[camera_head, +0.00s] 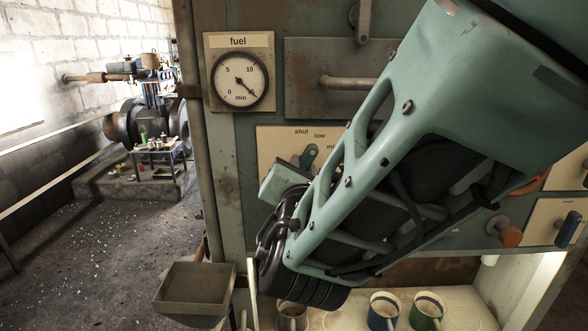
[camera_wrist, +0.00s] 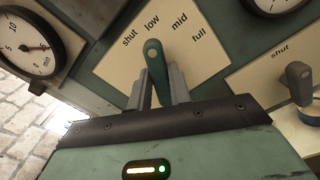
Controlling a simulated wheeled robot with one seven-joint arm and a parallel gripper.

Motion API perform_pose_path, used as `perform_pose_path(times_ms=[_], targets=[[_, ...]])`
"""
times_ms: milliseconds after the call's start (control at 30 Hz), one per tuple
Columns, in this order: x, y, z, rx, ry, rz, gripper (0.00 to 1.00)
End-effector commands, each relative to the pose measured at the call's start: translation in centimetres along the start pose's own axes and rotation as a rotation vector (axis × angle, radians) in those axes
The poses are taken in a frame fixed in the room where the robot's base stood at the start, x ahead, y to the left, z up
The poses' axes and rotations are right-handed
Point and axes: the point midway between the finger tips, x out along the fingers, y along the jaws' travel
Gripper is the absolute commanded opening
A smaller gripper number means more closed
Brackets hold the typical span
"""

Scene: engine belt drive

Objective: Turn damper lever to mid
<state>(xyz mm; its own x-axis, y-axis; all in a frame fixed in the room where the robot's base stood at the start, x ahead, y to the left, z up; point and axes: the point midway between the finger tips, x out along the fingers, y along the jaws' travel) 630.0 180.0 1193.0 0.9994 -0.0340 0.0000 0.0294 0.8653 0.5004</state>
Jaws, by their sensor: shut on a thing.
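The damper lever (camera_wrist: 153,58) is a green handle with a round, holed end, in front of a cream plate (camera_wrist: 112,62) marked shut, low, mid and full. In the wrist view its end points at about the low mark. My gripper (camera_wrist: 159,84) is shut on the lever, with one grey finger on each side. In the head view the lever (camera_head: 309,156) shows beside my gripper (camera_head: 286,180), and my arm hides the rest of the plate, including the full mark. The lever's pivot is hidden behind my gripper.
A fuel gauge (camera_head: 239,80) sits above left of the plate, and a bar handle (camera_head: 350,83) sticks out above it. A tray (camera_head: 195,290) juts out at lower left. Mugs (camera_head: 383,310) stand on a shelf below. Another lever (camera_wrist: 298,78) is at right in the wrist view.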

Motion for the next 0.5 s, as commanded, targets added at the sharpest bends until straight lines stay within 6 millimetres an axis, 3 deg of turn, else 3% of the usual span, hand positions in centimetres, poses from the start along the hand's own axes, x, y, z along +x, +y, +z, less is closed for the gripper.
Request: perform_pose_path(times_ms=[500], targets=[[0.01, -0.39, -0.51, 0.119, -0.001, 0.0, 0.0]])
